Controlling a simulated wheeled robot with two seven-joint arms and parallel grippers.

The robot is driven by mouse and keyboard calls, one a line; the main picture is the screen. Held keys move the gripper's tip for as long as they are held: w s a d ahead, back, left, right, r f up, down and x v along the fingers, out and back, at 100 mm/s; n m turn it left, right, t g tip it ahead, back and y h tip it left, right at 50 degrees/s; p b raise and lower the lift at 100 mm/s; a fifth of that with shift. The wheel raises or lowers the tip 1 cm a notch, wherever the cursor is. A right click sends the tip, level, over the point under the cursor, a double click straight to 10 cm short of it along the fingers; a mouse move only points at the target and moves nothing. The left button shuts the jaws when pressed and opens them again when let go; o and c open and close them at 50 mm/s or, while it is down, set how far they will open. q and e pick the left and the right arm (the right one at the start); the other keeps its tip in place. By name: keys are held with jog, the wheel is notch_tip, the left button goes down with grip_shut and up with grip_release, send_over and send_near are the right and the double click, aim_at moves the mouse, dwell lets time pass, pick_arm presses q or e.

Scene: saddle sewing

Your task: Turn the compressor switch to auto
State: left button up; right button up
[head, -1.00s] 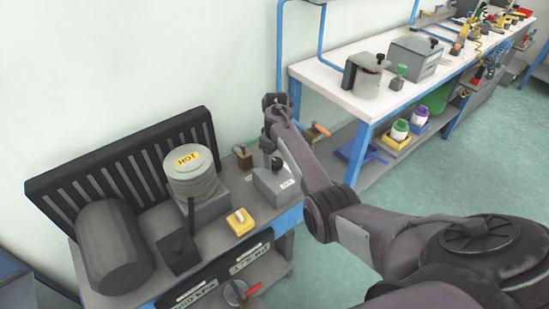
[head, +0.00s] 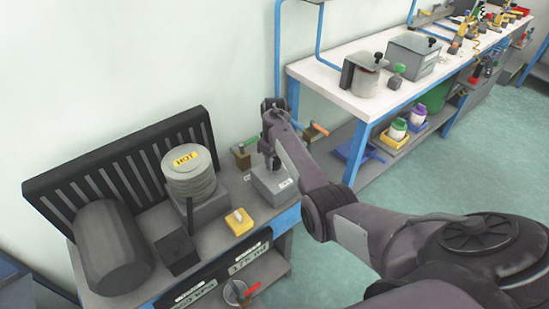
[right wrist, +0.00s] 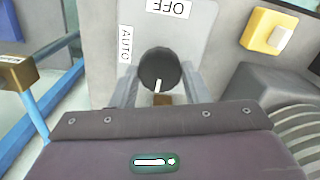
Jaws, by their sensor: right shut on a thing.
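The compressor switch is a black round knob (right wrist: 159,68) on a grey box (head: 272,183). The right wrist view shows the labels OFF (right wrist: 168,7) and AUTO (right wrist: 125,45) beside it, and a white pointer mark on the knob's side toward my gripper, away from OFF and not at AUTO. My right gripper (right wrist: 160,82) has a finger on either side of the knob and is shut on it. In the head view my right gripper (head: 269,158) is over the box and partly hides the knob. My left gripper is not in view.
On the same bench stand a grey cylinder (head: 112,250), a stacked round unit with a HOT label (head: 187,163), a black lever block (head: 177,252) and a yellow switch block (head: 239,222). A white workbench (head: 325,78) stands behind.

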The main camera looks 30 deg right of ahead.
jog(key=shift+r, duration=0.1)
jog(key=m+p, duration=0.2)
jog(key=m, duration=0.1)
jog(key=shift+r, duration=0.1)
jog(key=m+p, duration=0.2)
jog(key=m, duration=1.2)
jog(key=shift+m, duration=0.4)
jog(key=o, duration=1)
